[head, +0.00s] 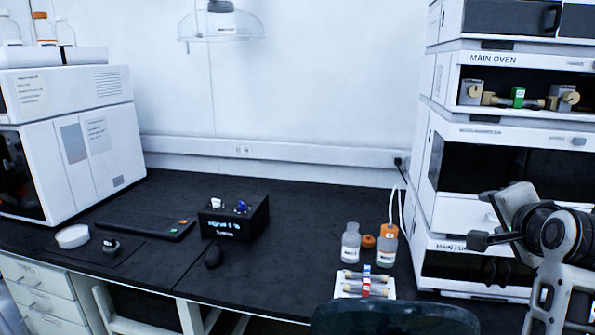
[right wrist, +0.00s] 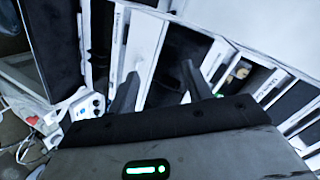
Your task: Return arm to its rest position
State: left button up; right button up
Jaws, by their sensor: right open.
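My right arm comes in at the right edge of the head view. Its gripper (head: 482,219) is in front of the stacked instrument (head: 424,185) on the right, above the bench front. In the right wrist view the two dark fingers of the right gripper (right wrist: 160,88) stand apart with nothing between them. White and black instrument panels lie beyond them. My left arm and gripper are not in view.
A white instrument (head: 105,155) stands left. The bench middle is mostly clear.

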jog(key=s+a+f+n+g+y, duration=0.1)
jog(key=s+a+f+n+g, duration=0.2)
jog(key=f, duration=0.4)
jog(key=s+a+f+n+g, duration=0.1)
jog(key=s+a+f+n, duration=0.3)
jog(key=f, duration=0.3)
jog(key=s+a+f+n+g+y, duration=0.1)
jog(key=s+a+f+n, duration=0.15)
jog(key=s+f, duration=0.3)
jog(key=s+a+f+n+g+y, duration=0.1)
jog(key=s+a+f+n+g, duration=0.15)
jog(key=s+f, duration=0.4)
jog(key=s+a+f+n+g+y, duration=0.1)
jog(key=s+a+f+n+g, duration=0.2)
jog(key=s, duration=0.7)
jog(key=w+a+f+n+t+y, duration=0.1)
jog(key=w+a+f+t, duration=0.1)
jog(key=f, duration=0.3)
jog(key=w+a+f+n+t+y, duration=0.1)
jog(key=w+a+f+t, duration=0.2)
jog(key=f+t, duration=0.2)
jog(key=shift+w+a+f, duration=0.15)
jog(key=shift+w+a, duration=0.1)
